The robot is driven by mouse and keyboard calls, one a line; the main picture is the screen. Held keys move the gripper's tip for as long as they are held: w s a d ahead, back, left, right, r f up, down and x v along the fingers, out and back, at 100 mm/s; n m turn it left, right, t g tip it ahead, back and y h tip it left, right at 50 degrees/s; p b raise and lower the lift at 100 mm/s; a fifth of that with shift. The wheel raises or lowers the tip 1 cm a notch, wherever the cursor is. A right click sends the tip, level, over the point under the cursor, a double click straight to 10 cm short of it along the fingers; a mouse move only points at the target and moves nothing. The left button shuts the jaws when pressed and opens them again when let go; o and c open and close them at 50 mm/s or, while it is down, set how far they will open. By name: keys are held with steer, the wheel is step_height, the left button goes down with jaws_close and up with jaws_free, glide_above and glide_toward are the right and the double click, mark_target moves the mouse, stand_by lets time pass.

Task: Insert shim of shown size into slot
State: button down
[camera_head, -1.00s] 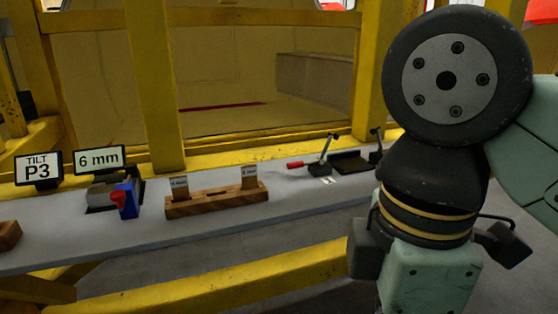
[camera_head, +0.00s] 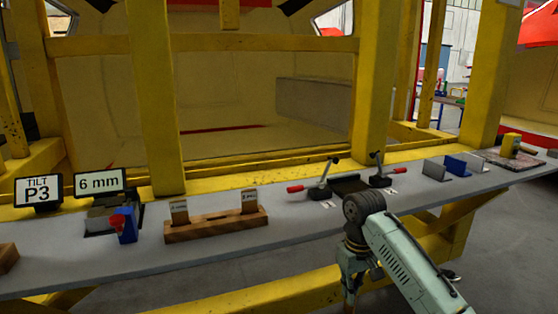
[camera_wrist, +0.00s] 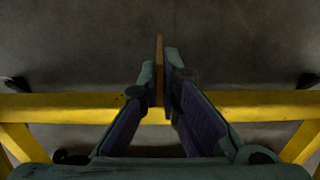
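A sign reading "6 mm" (camera_head: 99,182) stands at the left of the bench. Below it is a grey metal fixture (camera_head: 97,219) with a blue part and red knob (camera_head: 118,222); its slot is too small to make out. A wooden rack (camera_head: 215,228) holds two upright labelled shims, one at left (camera_head: 179,212) and one at right (camera_head: 249,201), with a gap between. My gripper (camera_wrist: 160,65) is shut on a thin brown shim (camera_wrist: 160,80), seen edge-on between the fingers in the wrist view. In the head view the gripper is low, in front of the bench.
A "TILT P3" sign (camera_head: 38,188) stands at far left. Two red-handled toggle clamps (camera_head: 322,184) (camera_head: 379,174) flank a dark plate. Grey and blue blocks (camera_head: 456,166) stand farther right. Yellow frame posts (camera_head: 155,100) rise behind the bench, and a yellow beam (camera_wrist: 60,106) runs below the gripper.

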steer(key=s+a+f+m, duration=0.15)
steer(key=a+f, duration=0.45)
steer(key=f, duration=0.7)
steer(key=s+a+f+m, duration=0.15)
steer(key=a+f, duration=0.45)
steer(key=f, duration=0.7)
steer(key=s+a+f, duration=0.5)
steer(key=a+f, duration=0.1)
steer(key=f, duration=0.3)
steer(key=shift+s+f+m, duration=0.25)
steer(key=shift+s+m, duration=0.15)
steer(key=shift+d, duration=0.1)
